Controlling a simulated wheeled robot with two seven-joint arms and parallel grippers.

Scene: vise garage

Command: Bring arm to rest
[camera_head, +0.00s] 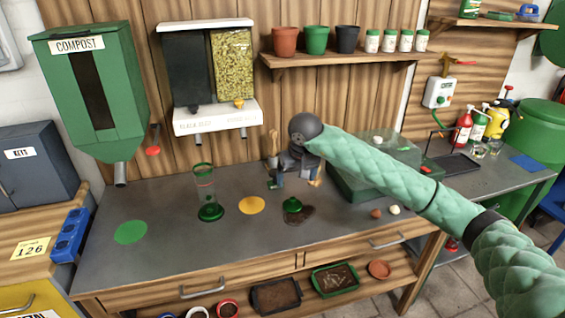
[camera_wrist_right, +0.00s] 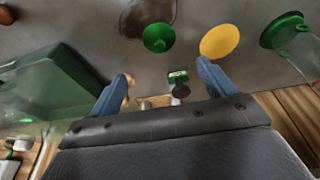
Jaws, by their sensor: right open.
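My right arm (camera_head: 390,175), in a green quilted sleeve, reaches in from the right over the grey bench. My right gripper (camera_head: 293,183) hangs above the back middle of the bench, left of a translucent green box (camera_head: 350,185). In the right wrist view the gripper (camera_wrist_right: 162,78) shows two blue fingers spread apart with nothing held between them. A small green-and-white item (camera_wrist_right: 178,77) and a dark round knob lie beyond the gap. My left gripper is not in view.
On the bench are a clear cylinder with green base (camera_head: 208,212), a yellow disc (camera_head: 251,205), a green disc (camera_head: 131,232) and a small green item by a brown patch (camera_head: 293,205). Dispensers (camera_head: 210,75) hang behind; a shelf of pots (camera_head: 345,60) is above.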

